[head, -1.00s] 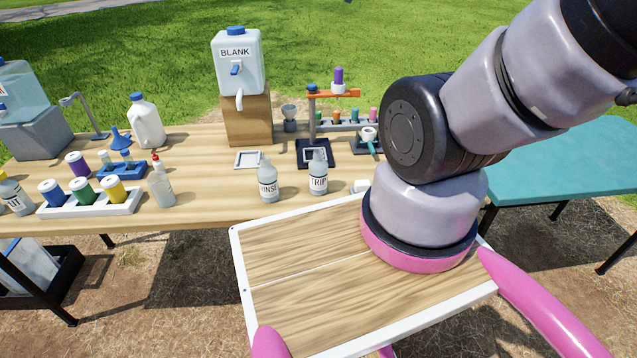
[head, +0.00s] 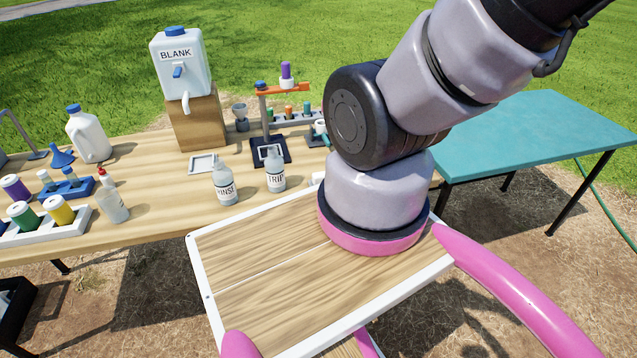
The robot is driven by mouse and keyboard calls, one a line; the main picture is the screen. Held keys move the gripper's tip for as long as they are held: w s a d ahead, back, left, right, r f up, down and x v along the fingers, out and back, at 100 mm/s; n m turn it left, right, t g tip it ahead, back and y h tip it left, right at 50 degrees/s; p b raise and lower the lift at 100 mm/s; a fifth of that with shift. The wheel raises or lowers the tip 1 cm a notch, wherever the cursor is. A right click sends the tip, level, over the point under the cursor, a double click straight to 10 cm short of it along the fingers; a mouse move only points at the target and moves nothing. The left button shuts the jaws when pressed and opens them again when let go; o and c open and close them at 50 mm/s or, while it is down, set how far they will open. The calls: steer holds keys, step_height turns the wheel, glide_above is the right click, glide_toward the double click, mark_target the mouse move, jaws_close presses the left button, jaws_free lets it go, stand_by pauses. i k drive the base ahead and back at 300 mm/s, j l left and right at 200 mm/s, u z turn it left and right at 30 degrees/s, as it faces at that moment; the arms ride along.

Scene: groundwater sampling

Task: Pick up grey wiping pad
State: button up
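I cannot make out a grey wiping pad in the head view. Part of the wooden table's right end is hidden behind my arm, so I cannot tell whether the pad is there. A small white item, partly hidden by my arm, shows at the table's front edge (head: 318,178). A flat white-rimmed tray (head: 202,163) lies on the table before the BLANK container. My arm rises from its pink-ringed base toward the upper right and leaves the picture. My gripper is out of view.
The wooden table (head: 150,188) holds the RINSE bottle (head: 225,186), TRIP bottle (head: 274,172), BLANK container (head: 180,62) on a wooden block, a dropper bottle (head: 112,202) and a stand with an orange arm (head: 283,89). A teal table (head: 540,135) at right has a bare visible top.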

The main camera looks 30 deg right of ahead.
mark_target(317, 177)
steer(key=k+l, duration=0.15)
steer(key=l, duration=0.25)
steer(key=k+l, duration=0.1)
steer(key=l, duration=0.3)
steer(key=k+l+u, duration=0.1)
steer(key=l, duration=0.3)
steer(key=k, duration=0.05)
